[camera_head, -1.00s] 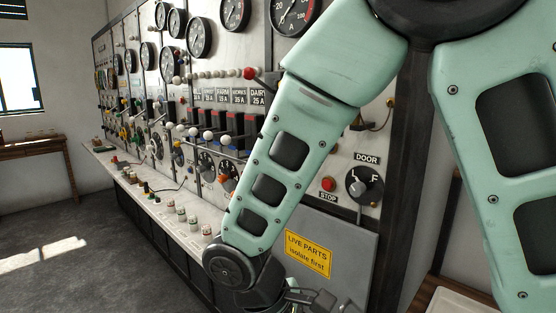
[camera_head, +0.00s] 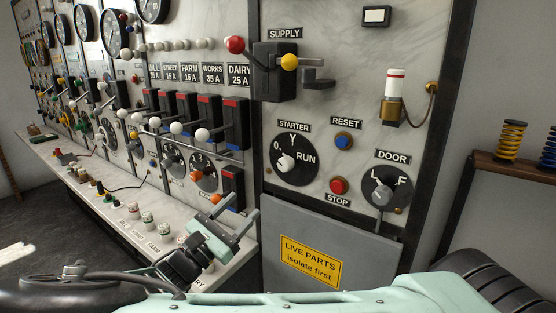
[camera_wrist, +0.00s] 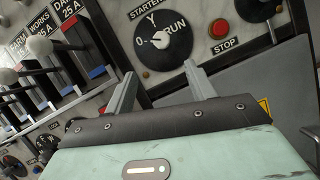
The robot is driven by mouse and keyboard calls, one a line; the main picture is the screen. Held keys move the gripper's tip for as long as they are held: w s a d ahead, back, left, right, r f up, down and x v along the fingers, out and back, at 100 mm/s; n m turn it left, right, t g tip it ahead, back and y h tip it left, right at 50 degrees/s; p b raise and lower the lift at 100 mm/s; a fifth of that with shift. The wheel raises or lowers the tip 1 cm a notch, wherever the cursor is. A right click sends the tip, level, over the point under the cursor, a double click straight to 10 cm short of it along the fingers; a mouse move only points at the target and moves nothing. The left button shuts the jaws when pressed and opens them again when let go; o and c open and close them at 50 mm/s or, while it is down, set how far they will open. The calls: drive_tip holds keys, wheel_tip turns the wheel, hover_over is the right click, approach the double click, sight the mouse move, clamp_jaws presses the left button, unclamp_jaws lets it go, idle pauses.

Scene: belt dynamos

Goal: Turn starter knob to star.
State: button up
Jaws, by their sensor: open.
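The starter knob (camera_head: 286,162) is a white pointer on a round black dial (camera_head: 302,176) marked 0, Y and RUN. It also shows in the wrist view (camera_wrist: 159,41), where its pointer is turned towards 0 on the left. Y is at the top and RUN at the right. My gripper (camera_head: 238,212) is in front of the panel, below and left of the dial, apart from it. In the wrist view its two fingers (camera_wrist: 159,70) are spread and empty, with the dial above and between the tips.
A red stop button (camera_head: 339,185), a blue reset button (camera_head: 343,141) and a door knob (camera_head: 382,195) are right of the dial. The supply switch (camera_head: 275,72) is above. A grey cover (camera_head: 325,230) with a yellow sign is below. Fuse levers (camera_head: 202,134) crowd the left.

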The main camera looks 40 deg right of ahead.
sight(282, 165)
drive_tip(key=p+x, duration=0.6)
drive_tip(key=x, duration=0.9)
drive_tip(key=shift+d+r+p, duration=0.15)
drive_tip(key=shift+d+p, duration=0.1)
drive_tip(key=shift+p, duration=0.05)
drive_tip(key=shift+x, duration=0.75)
drive_tip(key=shift+d, duration=0.1)
drive_tip(key=c, duration=1)
